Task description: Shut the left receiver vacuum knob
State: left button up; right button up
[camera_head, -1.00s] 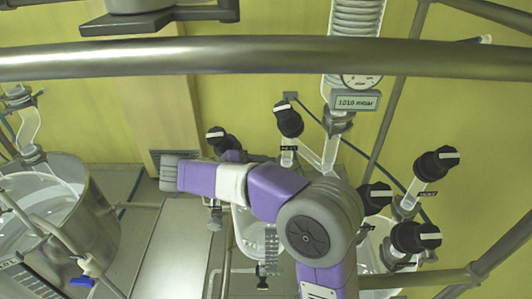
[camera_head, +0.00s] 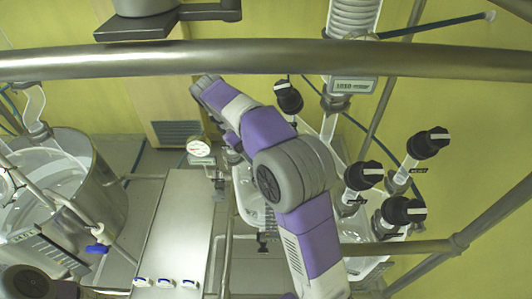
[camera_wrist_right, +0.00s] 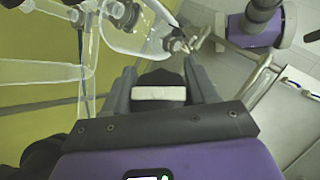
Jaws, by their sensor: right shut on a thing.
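In the right wrist view a black knob with a pale bar (camera_wrist_right: 160,93) sits between the fingers of my right gripper (camera_wrist_right: 160,78). The gripper is shut on it, and the bar lies level across the picture. No label shows on this knob. Other black knobs with white bars show there: one upper middle (camera_head: 289,97), and three at right, upper (camera_head: 428,142), middle (camera_head: 363,176) and lower (camera_head: 403,210). My left gripper is not in view.
A thick metal rail (camera_head: 270,57) crosses the head view above my arm. A steel vessel (camera_head: 104,190) stands at left, with a blue-handled valve (camera_head: 97,248). A round gauge (camera_head: 199,149) and a digital display (camera_head: 352,86) are near the glassware.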

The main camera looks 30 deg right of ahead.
jog(key=m+y, duration=0.2)
jog(key=y, duration=0.1)
jog(key=shift+a+f+m, duration=0.1)
jog(key=shift+a+m, duration=0.1)
jog(key=shift+m, duration=0.1)
jog(key=shift+a+m+t+y, duration=0.2)
jog(key=shift+m+t+y, duration=0.1)
jog(key=shift+m+y, duration=0.75)
jog(key=shift+y, duration=0.35)
jog(key=o, duration=1)
jog(key=shift+w, duration=0.1)
jog(key=shift+c, duration=0.2)
